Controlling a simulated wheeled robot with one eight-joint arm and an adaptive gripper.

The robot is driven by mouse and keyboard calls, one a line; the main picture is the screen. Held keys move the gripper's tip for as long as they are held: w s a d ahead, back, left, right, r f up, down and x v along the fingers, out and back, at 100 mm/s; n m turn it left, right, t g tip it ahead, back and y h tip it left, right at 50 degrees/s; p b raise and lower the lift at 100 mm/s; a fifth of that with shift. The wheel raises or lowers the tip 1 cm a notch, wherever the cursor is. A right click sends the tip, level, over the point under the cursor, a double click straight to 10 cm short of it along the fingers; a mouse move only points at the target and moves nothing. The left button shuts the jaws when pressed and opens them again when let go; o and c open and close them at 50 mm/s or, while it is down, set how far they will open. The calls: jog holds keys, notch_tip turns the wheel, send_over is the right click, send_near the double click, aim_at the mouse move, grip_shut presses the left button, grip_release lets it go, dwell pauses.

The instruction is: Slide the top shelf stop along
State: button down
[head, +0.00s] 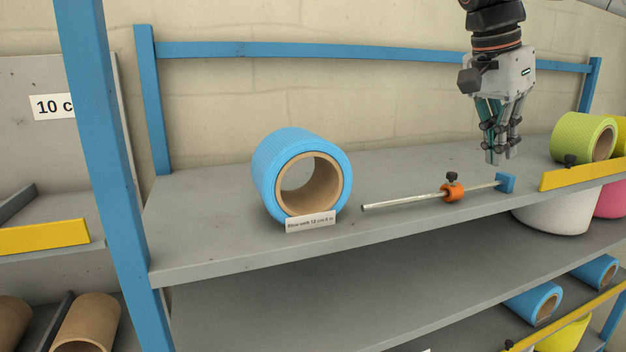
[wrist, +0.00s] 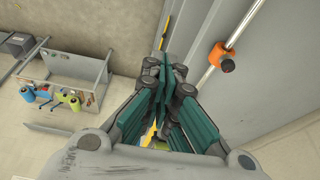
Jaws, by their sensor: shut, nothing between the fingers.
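The shelf stop is an orange collar (head: 453,193) with a black knob (head: 452,176). It sits around a thin metal rod (head: 405,200) on the top shelf, right of the rod's middle. The rod's right end meets a blue block (head: 507,184). My gripper (head: 494,160) is shut and empty, pointing down above the shelf, up and to the right of the collar and apart from it. In the wrist view the collar (wrist: 218,54) and rod (wrist: 240,27) lie to the right of my shut fingers (wrist: 165,62).
A blue roll (head: 268,180) with a label card (head: 310,222) stands left of the rod on the top shelf (head: 220,244). A green roll (head: 582,137) and a yellow strip (head: 583,174) are at the right. Blue posts (head: 103,150) frame the shelf's left side.

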jog(key=s+a+f+n+t+y+b, duration=0.1)
jog(key=f+b, duration=0.8)
jog(key=f, duration=1.1)
jog(key=s+a+f+n+t+y+b, duration=0.1)
jog(key=s+a+f+n+t+b, duration=0.2)
jog(key=f, duration=1.8)
jog(key=s+a+f+n+t+y+b, duration=0.1)
jog(key=s+a+f+n+b, duration=0.5)
jog(key=f+b, duration=1)
jog(key=s+f+n, duration=0.3)
jog(key=s+f, duration=0.1)
jog(key=shift+f+n+t, duration=0.3)
jog(key=shift+f+t, duration=0.1)
